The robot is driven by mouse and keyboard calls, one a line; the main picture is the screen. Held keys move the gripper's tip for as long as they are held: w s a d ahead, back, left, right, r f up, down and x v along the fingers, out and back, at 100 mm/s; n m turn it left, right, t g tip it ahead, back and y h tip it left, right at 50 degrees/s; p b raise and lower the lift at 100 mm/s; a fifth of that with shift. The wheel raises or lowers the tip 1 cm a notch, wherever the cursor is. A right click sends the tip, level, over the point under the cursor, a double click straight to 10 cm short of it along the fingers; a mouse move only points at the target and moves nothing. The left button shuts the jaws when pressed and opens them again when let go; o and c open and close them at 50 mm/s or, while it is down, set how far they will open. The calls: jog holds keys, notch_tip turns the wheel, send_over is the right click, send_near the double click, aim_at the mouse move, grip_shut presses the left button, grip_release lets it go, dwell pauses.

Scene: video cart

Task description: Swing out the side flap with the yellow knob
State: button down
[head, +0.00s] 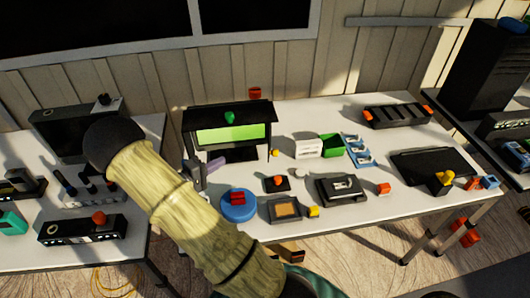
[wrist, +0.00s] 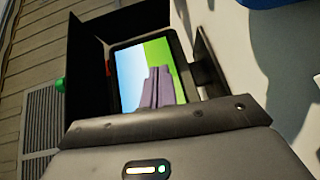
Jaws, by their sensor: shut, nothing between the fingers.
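A black hooded monitor (head: 185,118) stands at the back of the white table, with a green knob (head: 230,117) on its top front and a lit green screen (head: 233,134). A small yellow knob (head: 275,153) shows at its lower right; I cannot clearly make out the flap or its angle. My gripper (head: 200,167) is shut and empty near the monitor's lower left front, across the screen from the yellow knob. In the wrist view, my grey-purple fingers (wrist: 158,72) overlap the blue-green screen (wrist: 133,78). The green knob (wrist: 60,86) is at left; no yellow knob is visible there.
A blue round base with a red block (head: 238,205) sits in front of the monitor. White (head: 309,149) and green (head: 331,145) boxes stand to its right. A small dark pad with an orange knob (head: 277,182) lies in front. A left table (head: 30,258) holds more devices.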

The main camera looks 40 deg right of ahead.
jog(key=shift+s+r+m+g+h, duration=0.15)
jog(key=shift+s+m+g+h, duration=0.25)
jog(key=shift+s+g+h, duration=0.4)
jog(key=shift+w+d, duration=0.1)
jog(key=shift+w, duration=0.05)
jog(key=s+d+p, duration=0.1)
jog(key=s+d, duration=0.2)
jog(key=d, duration=0.9)
jog(key=shift+s+d, duration=0.25)
jog(key=shift+d, duration=0.1)
